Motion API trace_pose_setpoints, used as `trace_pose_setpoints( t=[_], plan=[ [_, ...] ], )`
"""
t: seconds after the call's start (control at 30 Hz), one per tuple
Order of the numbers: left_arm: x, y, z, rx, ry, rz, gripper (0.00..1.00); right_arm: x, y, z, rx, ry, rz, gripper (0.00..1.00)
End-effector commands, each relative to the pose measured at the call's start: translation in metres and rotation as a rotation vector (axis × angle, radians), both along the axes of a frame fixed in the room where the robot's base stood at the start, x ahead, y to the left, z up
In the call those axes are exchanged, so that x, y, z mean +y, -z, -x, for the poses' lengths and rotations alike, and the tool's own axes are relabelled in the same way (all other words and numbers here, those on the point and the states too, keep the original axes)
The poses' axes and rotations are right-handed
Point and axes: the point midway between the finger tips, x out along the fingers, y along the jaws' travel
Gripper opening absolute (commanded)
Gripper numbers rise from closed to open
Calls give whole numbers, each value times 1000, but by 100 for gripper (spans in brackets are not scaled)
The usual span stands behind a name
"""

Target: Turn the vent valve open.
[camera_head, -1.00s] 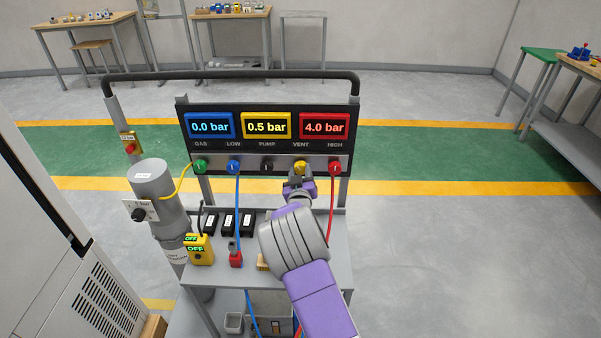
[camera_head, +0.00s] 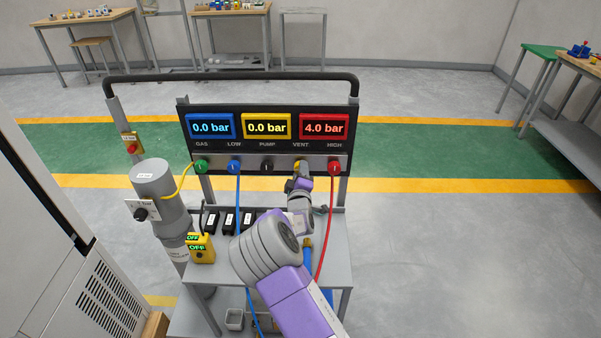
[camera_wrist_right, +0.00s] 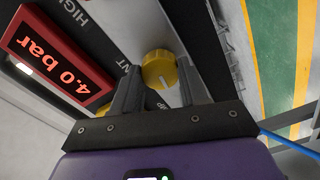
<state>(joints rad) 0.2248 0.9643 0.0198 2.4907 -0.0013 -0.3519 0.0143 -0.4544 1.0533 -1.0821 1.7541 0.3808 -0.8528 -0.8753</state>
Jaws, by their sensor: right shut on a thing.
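The vent valve (camera_head: 297,164) is a yellow knob under the VENT label on the panel's grey strip. In the right wrist view the yellow knob (camera_wrist_right: 159,68) sits between my two fingers, with a white pointer mark on its face. My right gripper (camera_head: 301,178) is shut on this knob, and its wrist hides part of the panel below. The yellow middle display (camera_head: 266,126) reads 0.0 bar. The blue display (camera_head: 210,126) reads 0.0 bar and the red display (camera_head: 324,126) 4.0 bar. My left gripper is not in view.
Green (camera_head: 201,166), blue (camera_head: 233,166), black (camera_head: 267,166) and red (camera_head: 334,167) knobs share the strip. A red hose (camera_head: 325,235) hangs close right of my wrist. A grey cylinder (camera_head: 160,195) and a yellow box reading OFF (camera_head: 201,248) stand left.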

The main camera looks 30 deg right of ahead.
Motion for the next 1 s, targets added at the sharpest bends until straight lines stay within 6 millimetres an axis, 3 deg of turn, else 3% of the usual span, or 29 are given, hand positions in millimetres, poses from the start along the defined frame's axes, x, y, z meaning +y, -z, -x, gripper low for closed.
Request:
trace_pose_setpoints(
  t=[0.33, 0.87, 0.9, 1.0],
  plan=[
    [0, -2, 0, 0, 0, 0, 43, 0, 1, 0, 70, 1, 109, 13],
    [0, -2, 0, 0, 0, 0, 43, 0, 1, 0, 80, 0, 127, 13],
    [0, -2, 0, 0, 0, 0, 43, 0, 1, 0, 80, 0, 127, 49],
    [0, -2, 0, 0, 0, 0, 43, 0, 1, 0, 80, 0, 126, 65]
  ],
)
